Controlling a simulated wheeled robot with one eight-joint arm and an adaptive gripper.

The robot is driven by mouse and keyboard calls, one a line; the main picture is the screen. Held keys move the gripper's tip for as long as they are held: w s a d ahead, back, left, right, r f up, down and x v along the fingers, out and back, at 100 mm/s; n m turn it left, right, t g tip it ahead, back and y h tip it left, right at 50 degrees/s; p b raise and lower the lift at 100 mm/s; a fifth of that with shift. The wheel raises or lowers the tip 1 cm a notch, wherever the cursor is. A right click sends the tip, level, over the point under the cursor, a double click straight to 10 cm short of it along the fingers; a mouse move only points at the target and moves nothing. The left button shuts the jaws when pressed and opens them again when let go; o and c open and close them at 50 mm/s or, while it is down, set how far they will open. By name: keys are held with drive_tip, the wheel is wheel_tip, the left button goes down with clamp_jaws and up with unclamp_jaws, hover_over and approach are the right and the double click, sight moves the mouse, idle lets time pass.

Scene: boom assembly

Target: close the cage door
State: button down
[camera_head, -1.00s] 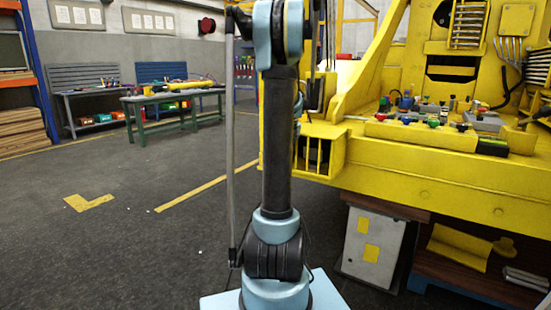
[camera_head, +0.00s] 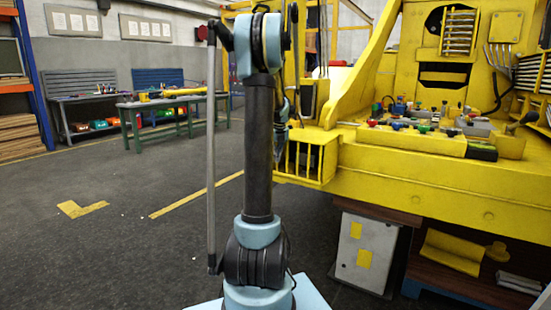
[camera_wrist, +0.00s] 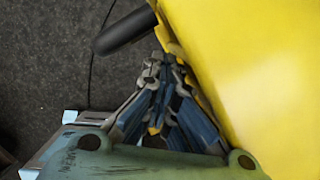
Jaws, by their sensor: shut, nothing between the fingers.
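A yellow barred panel (camera_head: 303,163), which looks like the cage part, sits at the left end of the yellow machine in the head view. My arm stands just left of it and covers some of its left side. I cannot tell how far its door stands open. My gripper (camera_wrist: 163,66) shows in the wrist view with its fingers together and nothing between them. A large smooth yellow surface (camera_wrist: 262,70) lies close along its right side; I cannot tell whether they touch.
The yellow machine deck (camera_head: 440,175) with its control levers fills the right side. A grey cabinet (camera_head: 368,245) stands below it. A green workbench (camera_head: 172,103) stands at the back left. The dark floor (camera_head: 100,235) at left is clear. A dark rod (camera_wrist: 122,33) is near the fingers.

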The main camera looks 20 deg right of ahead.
drive_tip(key=s+a+r, duration=0.2)
drive_tip(key=s+r, duration=0.4)
drive_tip(key=r, duration=0.3)
drive_tip(key=shift+a+r, duration=0.3)
